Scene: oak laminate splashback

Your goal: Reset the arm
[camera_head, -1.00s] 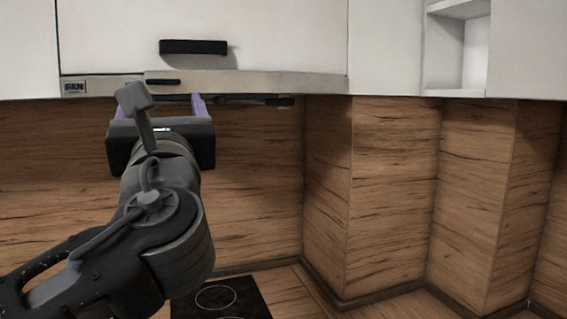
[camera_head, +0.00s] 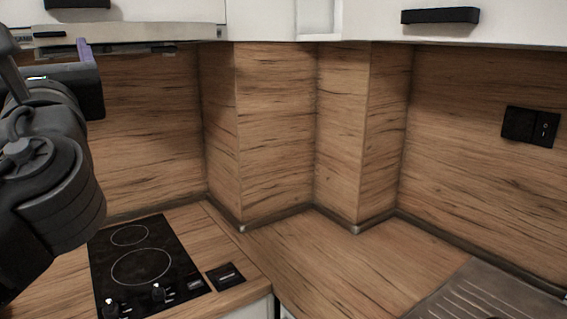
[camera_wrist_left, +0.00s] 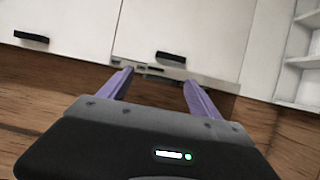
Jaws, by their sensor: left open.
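My left arm comes in from the left edge of the head view. Its gripper (camera_head: 84,48) is partly cut off there, just below the range hood (camera_head: 120,33). In the left wrist view the two purple fingers of the left gripper (camera_wrist_left: 158,88) stand wide apart with nothing between them. They point towards the white wall cabinets (camera_wrist_left: 188,32) and the hood's front strip (camera_wrist_left: 150,69). My right gripper is in neither view.
A black cooktop (camera_head: 145,262) lies in the wooden worktop (camera_head: 335,262). A metal drainboard (camera_head: 480,295) is at the lower right. A black socket (camera_head: 530,126) is on the wood splashback (camera_head: 455,150).

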